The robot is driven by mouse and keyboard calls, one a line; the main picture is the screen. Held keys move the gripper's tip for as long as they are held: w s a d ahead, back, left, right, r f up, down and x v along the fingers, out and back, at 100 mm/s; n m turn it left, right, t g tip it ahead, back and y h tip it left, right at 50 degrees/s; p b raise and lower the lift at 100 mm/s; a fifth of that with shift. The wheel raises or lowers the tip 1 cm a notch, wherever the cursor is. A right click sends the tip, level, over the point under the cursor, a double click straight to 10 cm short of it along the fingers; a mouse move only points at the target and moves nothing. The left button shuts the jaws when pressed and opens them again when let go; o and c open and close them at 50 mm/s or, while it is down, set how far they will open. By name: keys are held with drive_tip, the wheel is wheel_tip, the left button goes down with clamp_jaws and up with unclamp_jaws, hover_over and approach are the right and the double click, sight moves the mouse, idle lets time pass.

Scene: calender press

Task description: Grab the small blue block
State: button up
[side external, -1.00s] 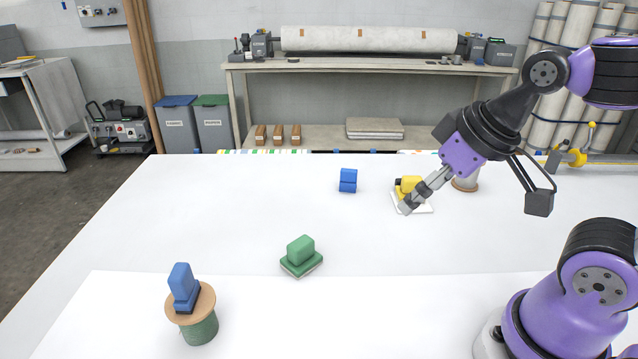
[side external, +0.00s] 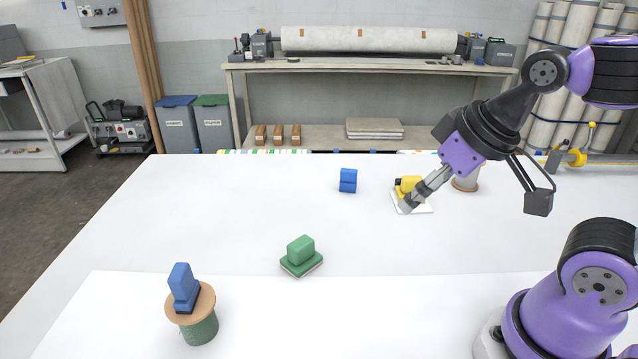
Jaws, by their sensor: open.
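A small blue block (side external: 348,180) sits on the white table towards the back, left of my gripper. A larger blue block (side external: 182,287) stands on a round wooden-topped green spool (side external: 199,330) at the front left. My gripper (side external: 405,207) hangs tilted down and to the left, open and empty, in front of a yellow block (side external: 411,183) on a white pad. It is apart from both blue blocks. The gap between the fingers is hard to see from this side.
A green block (side external: 301,250) sits on a green base mid-table. Another spool (side external: 466,183) stands behind my gripper. The white table (side external: 230,215) is clear between these things. A workbench (side external: 370,65) with a long roll stands behind.

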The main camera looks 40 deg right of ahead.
idle(0.3)
drive_tip(key=w+d+r+n, duration=0.15)
drive_tip(key=w+r, duration=0.25)
drive_tip(key=w, duration=0.5)
drive_tip(key=n+g+y, duration=0.2)
drive_tip(key=n, duration=0.3)
approach(352, 170)
drive_tip(key=f, duration=0.2)
drive_tip(key=x, duration=0.4)
drive_tip(key=shift+w+a+r, duration=0.15)
drive_tip(key=shift+w+a, duration=0.05)
drive_tip(key=x, duration=0.6)
drive_tip(key=c, duration=1)
